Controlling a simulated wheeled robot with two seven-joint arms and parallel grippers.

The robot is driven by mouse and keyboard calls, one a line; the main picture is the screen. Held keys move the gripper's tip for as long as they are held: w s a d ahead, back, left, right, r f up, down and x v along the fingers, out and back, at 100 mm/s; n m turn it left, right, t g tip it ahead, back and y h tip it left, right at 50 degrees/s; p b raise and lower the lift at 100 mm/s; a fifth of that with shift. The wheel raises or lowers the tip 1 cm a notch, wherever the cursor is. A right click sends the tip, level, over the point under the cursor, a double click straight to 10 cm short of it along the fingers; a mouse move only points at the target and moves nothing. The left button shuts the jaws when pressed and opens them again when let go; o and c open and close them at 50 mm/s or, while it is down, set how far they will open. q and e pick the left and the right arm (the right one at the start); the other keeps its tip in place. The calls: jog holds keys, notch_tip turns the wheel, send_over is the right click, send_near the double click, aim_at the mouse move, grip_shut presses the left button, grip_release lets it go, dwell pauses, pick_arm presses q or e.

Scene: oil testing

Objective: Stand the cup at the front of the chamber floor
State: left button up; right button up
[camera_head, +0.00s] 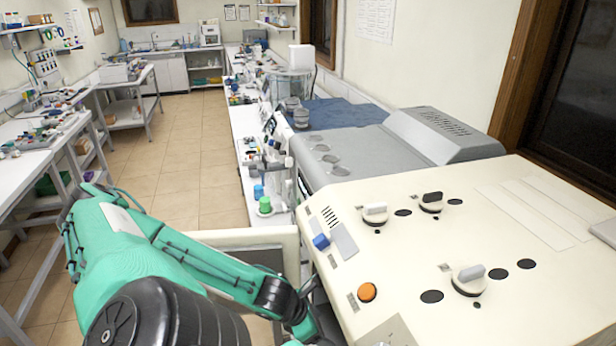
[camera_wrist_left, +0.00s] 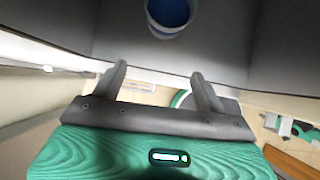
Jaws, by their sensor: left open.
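A small cup (camera_wrist_left: 172,14) with a white rim and blue inside shows at the top edge of the left wrist view, partly cut off. It stands on a dark grey surface (camera_wrist_left: 90,40) that looks like the chamber floor. My left gripper (camera_wrist_left: 160,70) is open and empty, with its two fingers apart. The cup is beyond the fingertips and not between them. In the head view my left arm reaches down to the front of the cream machine (camera_head: 390,255). The gripper, the cup and the chamber inside are hidden there. My right gripper is not in view.
An open cream door or panel (camera_head: 245,238) stands at the machine's front, close to my left arm. The machine's top carries knobs (camera_head: 468,278) and an orange button (camera_head: 367,292). A grey machine (camera_head: 360,155) stands behind it. Tiled floor (camera_head: 195,150) is clear at the left.

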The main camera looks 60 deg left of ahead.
pick_arm(q)
jog(key=shift+s+a+p, duration=0.2)
jog(key=shift+s, duration=0.5)
jog(key=shift+s+a+p, duration=0.15)
jog(key=shift+s+p, duration=0.05)
jog(key=shift+s, duration=0.5)
